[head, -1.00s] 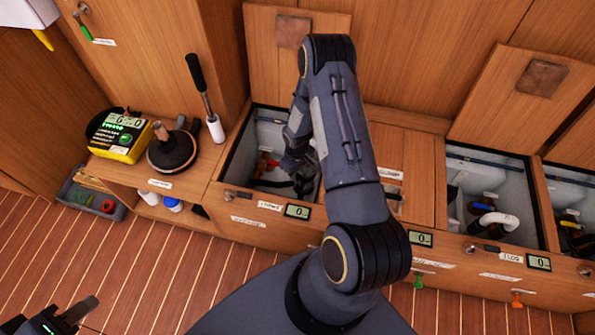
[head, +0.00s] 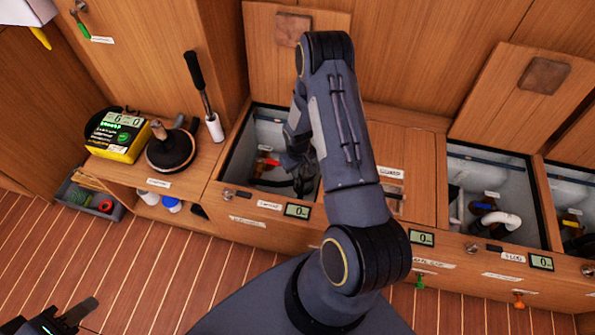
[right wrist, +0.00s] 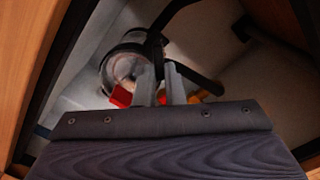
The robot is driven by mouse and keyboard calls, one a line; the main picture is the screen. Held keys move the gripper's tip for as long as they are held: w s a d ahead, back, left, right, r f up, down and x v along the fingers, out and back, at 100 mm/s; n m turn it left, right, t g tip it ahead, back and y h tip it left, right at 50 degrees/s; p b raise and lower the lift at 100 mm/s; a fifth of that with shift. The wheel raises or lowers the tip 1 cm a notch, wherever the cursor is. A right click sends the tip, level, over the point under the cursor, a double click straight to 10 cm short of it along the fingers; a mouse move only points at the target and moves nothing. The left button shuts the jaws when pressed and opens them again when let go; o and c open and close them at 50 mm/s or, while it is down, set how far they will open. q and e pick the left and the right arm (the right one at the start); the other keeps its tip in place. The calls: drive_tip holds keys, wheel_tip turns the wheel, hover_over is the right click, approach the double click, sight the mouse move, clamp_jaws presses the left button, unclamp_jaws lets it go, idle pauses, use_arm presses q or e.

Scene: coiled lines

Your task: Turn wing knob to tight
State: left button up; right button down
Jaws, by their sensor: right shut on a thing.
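My right gripper (right wrist: 160,85) reaches down into the open left locker (head: 233,150), and my right arm crosses the middle of the head view. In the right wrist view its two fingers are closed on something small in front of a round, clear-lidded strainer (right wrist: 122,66). I take this to be the wing knob; the fingers and dark wrist hide most of it, so its angle cannot be read. A red part (right wrist: 120,97) shows just left of the fingers. My left gripper (head: 78,312) is at the lower left, away from the lockers; its jaw gap is unclear.
Locker walls stand close around my right gripper, and a dark hose (right wrist: 168,15) runs by the strainer. A yellow meter (head: 118,137) and a black-topped plunger-like thing (head: 172,150) stand on the left shelf. Another open locker with a white pipe (head: 500,219) is to the right.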

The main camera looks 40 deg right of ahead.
drive_tip(key=m+b, duration=0.1)
drive_tip(key=m, duration=0.1)
drive_tip(key=shift+d+f+m, duration=0.1)
drive_tip(key=shift+d+m, duration=0.05)
drive_tip(key=shift+m, duration=0.25)
drive_tip(key=m+b, duration=0.1)
drive_tip(key=m, duration=0.2)
drive_tip(key=shift+s+d+m, duration=0.1)
drive_tip(key=shift+d+m, duration=0.05)
drive_tip(key=shift+m, duration=0.15)
drive_tip(key=m, duration=0.5)
drive_tip(key=shift+s+d+m, duration=0.2)
drive_tip(key=shift+s+m, duration=0.05)
drive_tip(key=shift+m, duration=0.15)
drive_tip(key=c, duration=1.5)
unclamp_jaws()
drive_tip(key=shift+r+p, duration=1.05)
drive_tip(key=shift+r, duration=2.95)
